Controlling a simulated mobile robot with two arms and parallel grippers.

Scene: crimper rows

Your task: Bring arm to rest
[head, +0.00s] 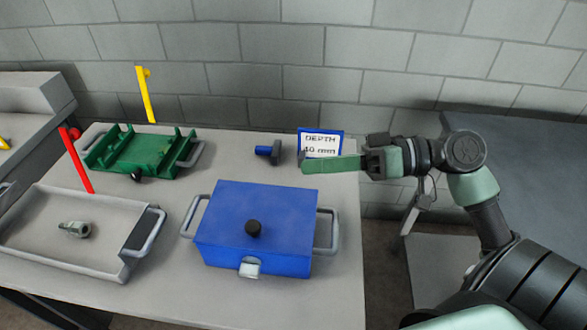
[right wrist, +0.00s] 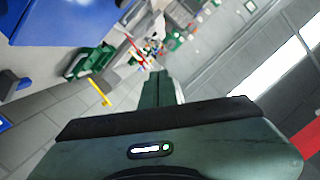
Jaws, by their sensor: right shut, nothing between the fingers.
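My right gripper (head: 305,166) is in the head view, with its arm coming in from the right. Its green fingers are closed together, empty, and point left in front of the white depth sign. In the right wrist view the shut fingers (right wrist: 158,88) show above the dark gripper body. It appears to be above the back right part of the table (head: 345,225), behind the blue box (head: 258,222). My left gripper is in neither view.
A green tray (head: 140,152), a grey tray (head: 45,245) holding a metal fitting (head: 75,229), and a small blue-and-grey part (head: 268,153) are on the table. The sign (head: 322,143) reads "DEPTH 40 mm". Yellow (head: 146,95) and red (head: 77,160) upright pieces stand at left. A grey wall lies behind.

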